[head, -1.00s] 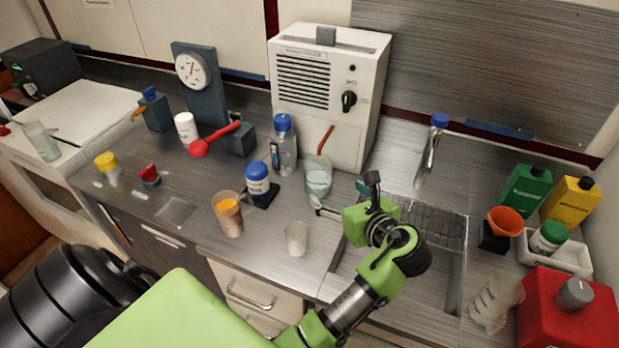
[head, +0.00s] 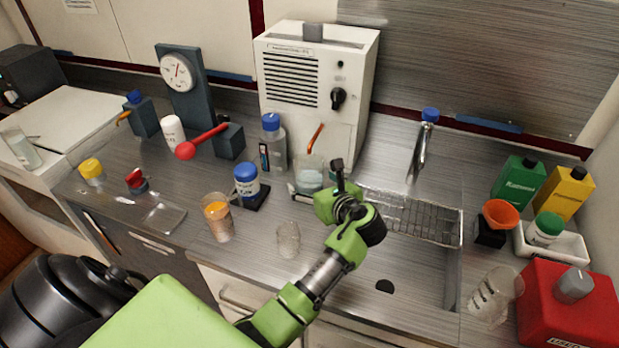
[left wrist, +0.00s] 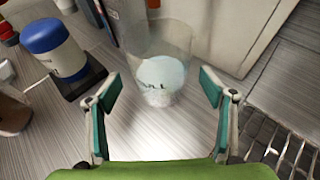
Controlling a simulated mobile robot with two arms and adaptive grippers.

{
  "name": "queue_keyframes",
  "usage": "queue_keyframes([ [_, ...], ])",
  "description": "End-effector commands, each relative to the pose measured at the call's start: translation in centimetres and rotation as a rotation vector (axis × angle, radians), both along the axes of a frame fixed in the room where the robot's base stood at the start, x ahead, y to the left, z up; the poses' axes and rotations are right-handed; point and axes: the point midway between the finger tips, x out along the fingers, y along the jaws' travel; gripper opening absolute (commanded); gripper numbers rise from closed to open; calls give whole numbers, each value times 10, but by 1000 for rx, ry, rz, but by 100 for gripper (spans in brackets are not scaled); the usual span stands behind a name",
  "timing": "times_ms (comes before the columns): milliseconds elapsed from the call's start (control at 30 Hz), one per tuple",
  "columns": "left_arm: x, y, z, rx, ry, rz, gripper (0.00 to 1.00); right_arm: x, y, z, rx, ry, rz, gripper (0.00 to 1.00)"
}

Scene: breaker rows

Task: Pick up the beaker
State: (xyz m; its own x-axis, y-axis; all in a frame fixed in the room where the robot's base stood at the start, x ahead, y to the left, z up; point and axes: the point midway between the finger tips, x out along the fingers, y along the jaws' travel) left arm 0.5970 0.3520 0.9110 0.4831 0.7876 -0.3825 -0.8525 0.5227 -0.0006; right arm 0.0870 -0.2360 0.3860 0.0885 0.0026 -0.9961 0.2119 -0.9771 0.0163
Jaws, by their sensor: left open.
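A clear beaker (head: 308,178) with pale blue-white contents stands upright on the metal counter, in front of the white cabinet. It also shows in the left wrist view (left wrist: 160,72), ahead of and between the fingers. My left gripper (left wrist: 160,90) is open and empty, its fingers spread to either side of the beaker's near side. I cannot tell whether either finger touches the glass. In the head view my left gripper (head: 317,190) partly covers the beaker's right and lower side. My right gripper is not in view.
A blue-capped jar (head: 246,181), a beaker with orange contents (head: 217,218) and an empty glass (head: 288,240) stand left and in front. A blue-capped bottle (head: 273,145) and the cabinet (head: 312,120) are close behind. The sink rack (head: 410,217) lies to the right.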

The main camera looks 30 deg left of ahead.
Motion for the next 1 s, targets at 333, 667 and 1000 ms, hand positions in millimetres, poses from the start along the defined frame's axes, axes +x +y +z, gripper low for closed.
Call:
queue_keyframes([
  [333,20,31,-16,1,1,1,75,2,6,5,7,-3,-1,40],
  [667,20,30,-16,0,1,0,41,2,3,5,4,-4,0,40],
  [1000,20,30,-15,1,-1,0,28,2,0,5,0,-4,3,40],
])
